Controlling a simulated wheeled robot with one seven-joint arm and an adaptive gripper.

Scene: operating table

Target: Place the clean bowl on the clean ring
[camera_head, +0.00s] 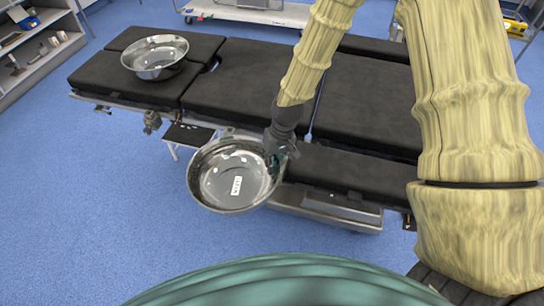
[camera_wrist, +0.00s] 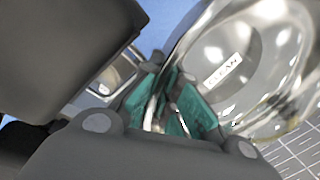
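The clean bowl (camera_head: 212,183), a shiny metal bowl with a white label, is in front of the black operating table in the head view. Its label reads CLEAN in the wrist view, where the bowl (camera_wrist: 255,60) fills the upper right. My gripper (camera_head: 280,155) is at the bowl's right rim. In the wrist view, the teal fingertips of my gripper (camera_wrist: 172,108) are closed around the rim. The bowl appears held off the floor, slightly tilted. I cannot make out a clean ring; the bowl hides what is under it.
A second metal bowl (camera_head: 155,58) rests on the far left end of the operating table (camera_head: 255,75). A small black step (camera_head: 188,134) stands behind the held bowl. Shelves (camera_head: 40,45) are at the far left, and a white cart (camera_head: 250,12) at the back. Blue floor is open at left.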

